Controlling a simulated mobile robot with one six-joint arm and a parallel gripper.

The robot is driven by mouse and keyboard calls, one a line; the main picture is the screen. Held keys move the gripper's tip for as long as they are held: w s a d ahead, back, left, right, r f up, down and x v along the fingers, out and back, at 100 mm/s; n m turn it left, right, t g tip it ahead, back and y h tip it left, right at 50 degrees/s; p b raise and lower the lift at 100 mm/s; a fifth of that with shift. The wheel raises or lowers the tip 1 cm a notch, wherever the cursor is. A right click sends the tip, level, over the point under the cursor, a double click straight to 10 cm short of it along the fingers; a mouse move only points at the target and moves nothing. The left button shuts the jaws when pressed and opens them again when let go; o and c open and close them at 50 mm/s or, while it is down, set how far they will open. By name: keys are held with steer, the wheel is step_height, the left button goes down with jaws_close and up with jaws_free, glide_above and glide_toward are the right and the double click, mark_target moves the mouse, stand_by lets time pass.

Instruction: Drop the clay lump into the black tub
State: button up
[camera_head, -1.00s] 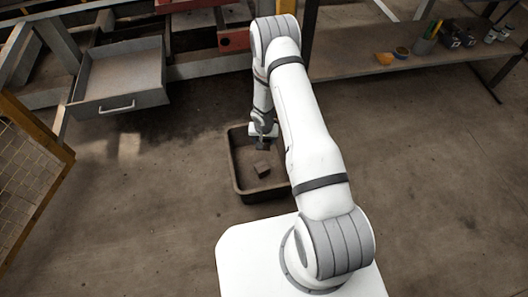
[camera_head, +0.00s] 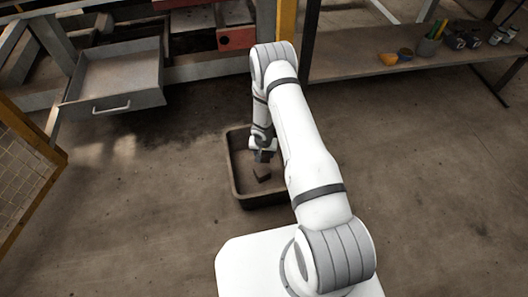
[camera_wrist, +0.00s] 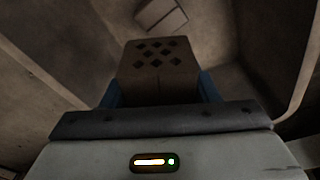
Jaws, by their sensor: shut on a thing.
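My gripper (camera_head: 264,155) points down inside the black tub's (camera_head: 234,172) opening, near its middle. It is shut on a brown block with several diamond-shaped holes (camera_wrist: 158,58), a hollow brick rather than a plain lump. Blue finger pads grip its two sides in the wrist view.
An open grey drawer (camera_head: 115,82) is at the upper left, with a yellow mesh panel (camera_head: 22,175) below it. A shelf (camera_head: 400,67) at the upper right holds small bowls, a pen cup and jars. The concrete floor right of the tub is clear.

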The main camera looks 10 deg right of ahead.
steer(key=o, duration=1.1)
steer(key=shift+o, duration=0.2)
steer(key=shift+s+a+r+p, duration=0.15)
steer(key=shift+r+p, duration=0.2)
steer(key=shift+r, duration=0.95)
steer(key=shift+s+r+p, duration=0.2)
steer(key=shift+r+p, duration=0.15)
steer(key=shift+r, duration=0.95)
steer(key=shift+s+a+r+p, duration=0.15)
steer(key=shift+r+p, duration=0.2)
steer(key=shift+r, duration=0.95)
steer(key=shift+d, duration=0.1)
